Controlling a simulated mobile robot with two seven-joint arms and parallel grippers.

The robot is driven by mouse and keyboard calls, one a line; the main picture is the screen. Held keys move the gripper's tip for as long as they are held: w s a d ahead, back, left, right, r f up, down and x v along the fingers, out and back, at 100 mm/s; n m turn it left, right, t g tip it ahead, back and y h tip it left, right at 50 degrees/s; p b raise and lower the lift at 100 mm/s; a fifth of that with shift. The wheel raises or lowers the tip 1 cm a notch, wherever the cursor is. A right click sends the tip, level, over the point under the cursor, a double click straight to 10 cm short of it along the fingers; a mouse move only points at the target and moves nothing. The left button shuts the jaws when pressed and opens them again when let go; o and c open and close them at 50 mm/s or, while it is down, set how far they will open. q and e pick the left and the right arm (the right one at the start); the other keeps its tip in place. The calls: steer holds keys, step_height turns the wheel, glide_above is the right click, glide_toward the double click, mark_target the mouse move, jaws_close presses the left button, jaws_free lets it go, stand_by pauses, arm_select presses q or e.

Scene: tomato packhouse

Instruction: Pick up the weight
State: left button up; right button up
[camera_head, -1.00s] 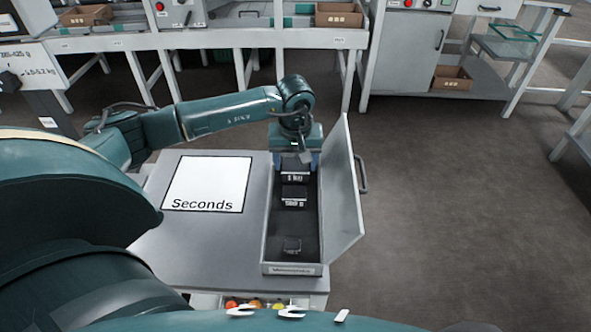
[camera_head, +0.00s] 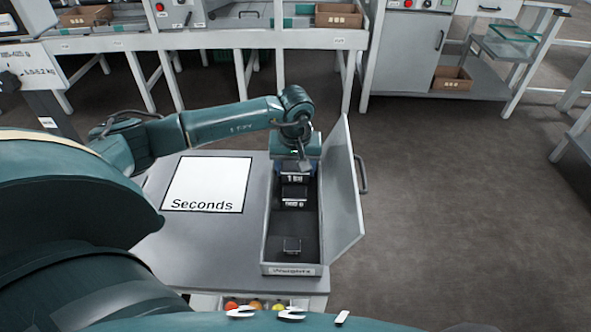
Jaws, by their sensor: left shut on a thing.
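An open grey case (camera_head: 270,226) lies on the grey table with several dark block-shaped weights in a row inside. My left gripper (camera_head: 296,174) reaches down into the far end of the case. It is shut on the farthest and largest weight (camera_head: 295,180), which has a white marking on its front; the gripper covers much of its top. A middle weight (camera_head: 294,196) sits just in front of it, and a small weight (camera_head: 292,245) lies near the front end. I cannot tell whether the held weight is off the case floor. My right gripper is not in view.
The case's lid (camera_head: 343,195) stands open on the right. A white sheet marked "Seconds" (camera_head: 206,184) lies on the table (camera_head: 200,240) left of the case. Benches with cardboard boxes (camera_head: 338,15) stand behind. The floor to the right is clear.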

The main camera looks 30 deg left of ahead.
arm_select(q)
steer(key=shift+w+r, duration=0.1)
steer(key=shift+r, duration=0.05)
steer(key=shift+c, duration=1.3)
steer(key=shift+r, duration=0.1)
step_height(320, 180, up, 9)
steer(key=shift+r+p, duration=0.15)
steer(key=shift+p, duration=0.2)
steer(key=shift+r, duration=0.25)
